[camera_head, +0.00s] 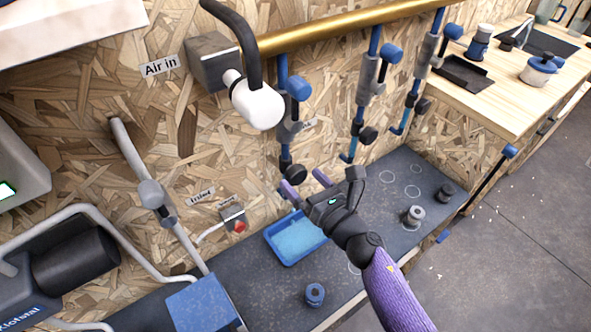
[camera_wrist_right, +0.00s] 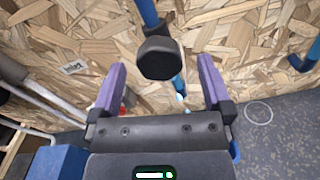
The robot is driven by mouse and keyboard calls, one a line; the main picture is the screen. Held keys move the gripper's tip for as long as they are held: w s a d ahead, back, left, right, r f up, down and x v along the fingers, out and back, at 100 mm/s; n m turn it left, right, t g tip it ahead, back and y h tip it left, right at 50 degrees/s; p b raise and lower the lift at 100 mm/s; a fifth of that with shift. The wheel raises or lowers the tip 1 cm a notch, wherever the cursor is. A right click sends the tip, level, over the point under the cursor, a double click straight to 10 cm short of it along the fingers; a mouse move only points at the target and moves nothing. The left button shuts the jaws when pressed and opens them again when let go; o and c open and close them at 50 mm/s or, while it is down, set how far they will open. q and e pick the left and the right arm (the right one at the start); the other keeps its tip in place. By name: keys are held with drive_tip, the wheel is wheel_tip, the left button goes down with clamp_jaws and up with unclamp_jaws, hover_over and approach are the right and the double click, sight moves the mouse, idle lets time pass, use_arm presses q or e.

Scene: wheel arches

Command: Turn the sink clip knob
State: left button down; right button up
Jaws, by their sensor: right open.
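Three vertical blue pipes hang from a brass rail on the chipboard wall, each with clamp-like fittings and knobs. The left pipe has a round black knob (camera_head: 293,172) near its lower end. No visible label tells which knob is the sink clip knob. My right gripper (camera_head: 305,184) is open, its two purple fingers pointing toward the wall just below that black knob. In the right wrist view a black round knob (camera_wrist_right: 158,57) shows between the open fingers, with no visible contact; its depth is hard to judge. My left gripper is not in view.
A blue tray (camera_head: 295,238) lies on the dark bench (camera_head: 385,215) below my right gripper. Small cylindrical parts (camera_head: 413,216) stand on the bench. A brass rail (camera_head: 345,30) runs above. A wooden counter (camera_head: 485,95) is at the right.

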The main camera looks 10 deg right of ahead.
drive_tip(key=shift+x, duration=1.45)
drive_tip(key=c, duration=1.3)
drive_tip(key=shift+o, duration=0.2)
